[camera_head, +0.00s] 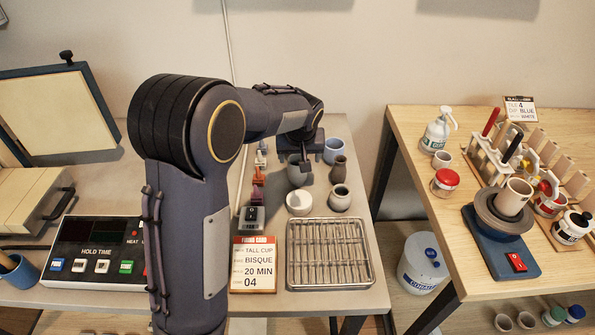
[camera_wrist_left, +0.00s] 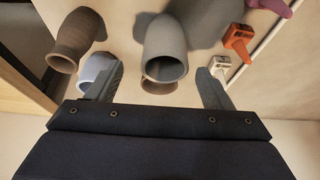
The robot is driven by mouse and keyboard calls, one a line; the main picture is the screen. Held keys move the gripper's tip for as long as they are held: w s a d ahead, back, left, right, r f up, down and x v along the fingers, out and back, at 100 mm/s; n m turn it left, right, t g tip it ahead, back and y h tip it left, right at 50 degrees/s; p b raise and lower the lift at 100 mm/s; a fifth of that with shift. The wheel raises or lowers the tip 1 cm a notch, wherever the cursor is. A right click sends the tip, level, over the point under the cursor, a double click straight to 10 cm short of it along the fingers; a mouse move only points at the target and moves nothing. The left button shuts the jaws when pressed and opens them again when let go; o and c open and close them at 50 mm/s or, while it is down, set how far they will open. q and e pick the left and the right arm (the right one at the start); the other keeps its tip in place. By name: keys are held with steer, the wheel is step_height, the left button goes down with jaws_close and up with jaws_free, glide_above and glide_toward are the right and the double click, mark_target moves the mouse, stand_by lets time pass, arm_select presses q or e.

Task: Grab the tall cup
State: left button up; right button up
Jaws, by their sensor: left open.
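The tall grey cup (camera_wrist_left: 165,35) shows in the middle of the left wrist view, its round open mouth toward my fingers. In the head view a grey cup (camera_head: 296,177) stands on the left table, partly hidden by my gripper. My left gripper (camera_head: 304,160) is over the back of this table, right at that cup. In the left wrist view its two fingers (camera_wrist_left: 160,75) are apart, one to each side of the cup's mouth, with nothing held. I cannot tell whether the fingertips reach down around the cup. My right gripper is not in view.
A brown vase (camera_head: 338,169) and a blue-grey cup (camera_head: 333,150) stand close on the right. A white cup (camera_head: 299,203) and a round pot (camera_head: 340,198) are in front. A metal rack tray (camera_head: 376,272) and the "TALL CUP" card (camera_head: 253,265) lie nearer.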

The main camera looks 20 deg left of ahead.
mark_target(297, 163)
arm_select(q)
steer(key=x, duration=0.3)
steer(key=p+x, duration=0.1)
steer(key=x, duration=0.1)
steer(key=shift+a+f, duration=0.3)
steer(key=shift+a, duration=0.05)
steer(key=shift+r, duration=0.1)
steer(key=c, duration=1.1)
